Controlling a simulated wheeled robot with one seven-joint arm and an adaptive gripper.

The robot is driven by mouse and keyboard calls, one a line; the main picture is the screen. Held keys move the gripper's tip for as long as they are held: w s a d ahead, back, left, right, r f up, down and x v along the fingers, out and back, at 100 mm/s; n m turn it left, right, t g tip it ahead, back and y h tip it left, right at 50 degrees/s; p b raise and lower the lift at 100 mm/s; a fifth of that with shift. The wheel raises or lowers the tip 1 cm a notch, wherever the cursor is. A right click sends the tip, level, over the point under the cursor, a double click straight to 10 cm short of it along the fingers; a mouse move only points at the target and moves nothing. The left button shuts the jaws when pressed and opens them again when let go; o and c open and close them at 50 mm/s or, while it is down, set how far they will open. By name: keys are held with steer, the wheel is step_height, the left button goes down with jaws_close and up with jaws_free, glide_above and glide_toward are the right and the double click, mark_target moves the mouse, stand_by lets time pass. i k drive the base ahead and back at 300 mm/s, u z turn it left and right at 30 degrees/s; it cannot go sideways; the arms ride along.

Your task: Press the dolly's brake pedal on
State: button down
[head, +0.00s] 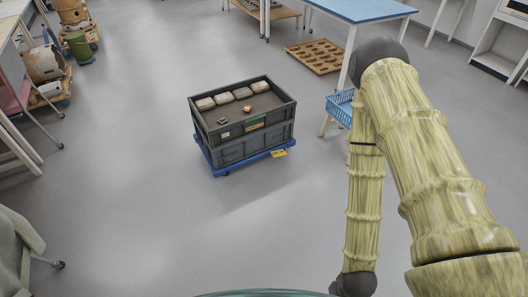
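The dolly (218,170) is a low blue platform on small wheels in the middle of the floor. It carries a dark grey crate (243,150). A small yellow piece (279,153) sticks out at the dolly's near right edge and looks like the brake pedal; whether it is up or down is too small to tell. My arm rises on the right side of the head view and bends down toward the bottom edge. My gripper is outside the picture.
Several pale bags or stones and small fragments lie in the crate. A blue-topped table (358,10) stands behind right, with a blue basket (341,107) below it. A brown board with hollows (315,56) lies on the floor. Open floor surrounds the dolly's front and left.

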mark_target(279, 153)
steer(key=i, duration=1.7)
steer(key=u, duration=0.25)
